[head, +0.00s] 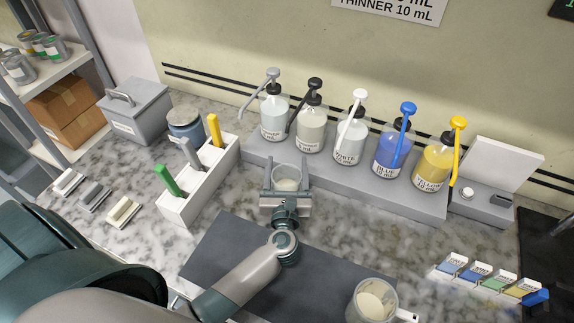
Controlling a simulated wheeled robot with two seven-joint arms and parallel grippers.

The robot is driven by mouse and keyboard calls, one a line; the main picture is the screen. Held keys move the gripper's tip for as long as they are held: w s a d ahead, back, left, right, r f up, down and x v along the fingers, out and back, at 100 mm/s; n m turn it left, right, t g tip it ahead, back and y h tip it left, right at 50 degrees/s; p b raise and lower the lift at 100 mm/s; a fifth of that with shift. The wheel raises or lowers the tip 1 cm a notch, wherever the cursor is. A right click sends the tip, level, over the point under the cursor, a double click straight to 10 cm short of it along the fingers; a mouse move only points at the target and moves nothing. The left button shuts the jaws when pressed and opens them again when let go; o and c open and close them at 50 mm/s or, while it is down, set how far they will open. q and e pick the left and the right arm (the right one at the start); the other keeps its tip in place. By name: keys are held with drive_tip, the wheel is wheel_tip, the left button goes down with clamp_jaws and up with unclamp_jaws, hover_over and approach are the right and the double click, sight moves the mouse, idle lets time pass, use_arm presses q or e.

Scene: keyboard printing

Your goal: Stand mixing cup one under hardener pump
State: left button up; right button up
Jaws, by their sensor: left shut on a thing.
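My left gripper (286,187) is shut on a small clear mixing cup (286,174) that has pale contents. It holds the cup upright at the front edge of the grey pump stand (345,182). I cannot tell whether the cup's base touches anything. Behind it stand two pump bottles, one with a grey pump head (273,118) and one with a dark pump head (311,131). Their labels are too small to read surely, so I cannot tell which is the hardener pump. A larger cup (372,299) with cream contents stands at the front. My right gripper is out of view.
White (348,141), blue (392,154) and yellow (433,167) pump bottles continue the row to the right. A white rack (190,203) with coloured handles stands left of the gripper. A dark mat (225,255) lies in front. A white-backed device (485,198) stands at the right.

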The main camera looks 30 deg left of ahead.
use_arm(q)
drive_tip(key=shift+f, duration=0.15)
drive_tip(key=o, duration=1.2)
drive_tip(key=shift+r, duration=0.25)
drive_tip(key=b+v, duration=0.2)
drive_tip(key=v, duration=0.3)
drive_tip(key=b+v, duration=0.2)
drive_tip(key=v, duration=0.4)
drive_tip(key=shift+f, duration=0.2)
drive_tip(key=shift+s+d+r, duration=0.15)
drive_tip(key=shift+s+d, duration=0.1)
drive_tip(key=shift+s, duration=0.25)
